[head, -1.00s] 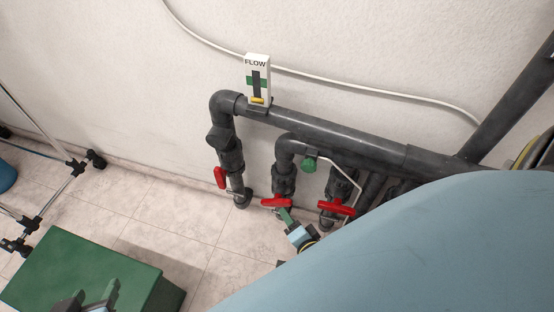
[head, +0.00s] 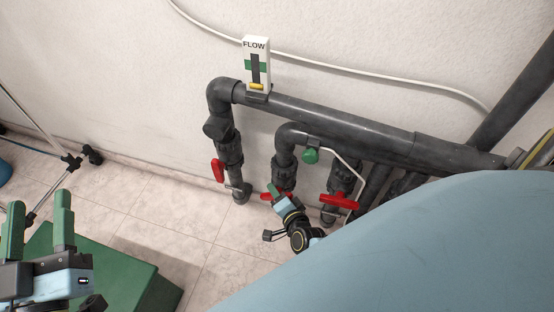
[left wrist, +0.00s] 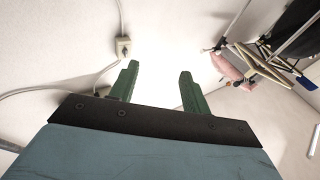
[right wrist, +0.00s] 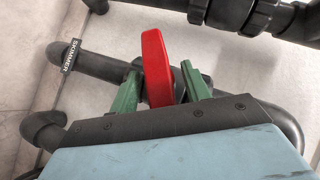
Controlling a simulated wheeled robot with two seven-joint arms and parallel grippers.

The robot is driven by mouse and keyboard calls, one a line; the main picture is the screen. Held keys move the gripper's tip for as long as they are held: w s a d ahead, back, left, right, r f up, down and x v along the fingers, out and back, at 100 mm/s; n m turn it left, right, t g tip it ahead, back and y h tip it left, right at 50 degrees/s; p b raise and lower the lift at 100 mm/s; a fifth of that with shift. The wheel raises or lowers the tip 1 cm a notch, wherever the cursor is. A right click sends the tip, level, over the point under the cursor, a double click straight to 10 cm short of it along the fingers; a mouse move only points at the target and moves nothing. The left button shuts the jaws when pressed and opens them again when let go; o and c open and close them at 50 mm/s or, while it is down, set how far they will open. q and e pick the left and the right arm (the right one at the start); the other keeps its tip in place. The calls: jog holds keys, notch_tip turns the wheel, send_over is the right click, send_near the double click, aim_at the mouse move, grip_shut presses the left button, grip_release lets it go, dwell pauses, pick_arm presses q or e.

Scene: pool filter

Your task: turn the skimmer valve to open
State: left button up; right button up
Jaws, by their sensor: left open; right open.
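The skimmer valve's red handle (right wrist: 156,65) stands between the two green fingers of my open right gripper (right wrist: 162,78) in the right wrist view. A SKIMMER label (right wrist: 69,56) is on the dark pipe beside it. Whether the fingers touch the handle I cannot tell. In the head view my right gripper (head: 273,190) is at the middle red handle (head: 288,194), which it partly hides. My left gripper (head: 39,208) is open and empty at the left, above a green box. In the left wrist view its fingers (left wrist: 157,80) point at the bare wall.
Other red handles are on the left pipe (head: 218,171) and to the right (head: 340,202). A FLOW gauge (head: 256,62) stands on the upper pipe (head: 330,125). A green box (head: 125,275) is at lower left. A large blue surface hides the lower right.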

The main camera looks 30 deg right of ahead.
pick_arm(q)
jog(key=shift+s+r+t, duration=0.15)
jog(key=shift+r+t, duration=0.25)
jog(key=shift+r, duration=0.15)
pick_arm(e)
jog(key=shift+w+f, duration=0.1)
jog(key=shift+w, duration=0.15)
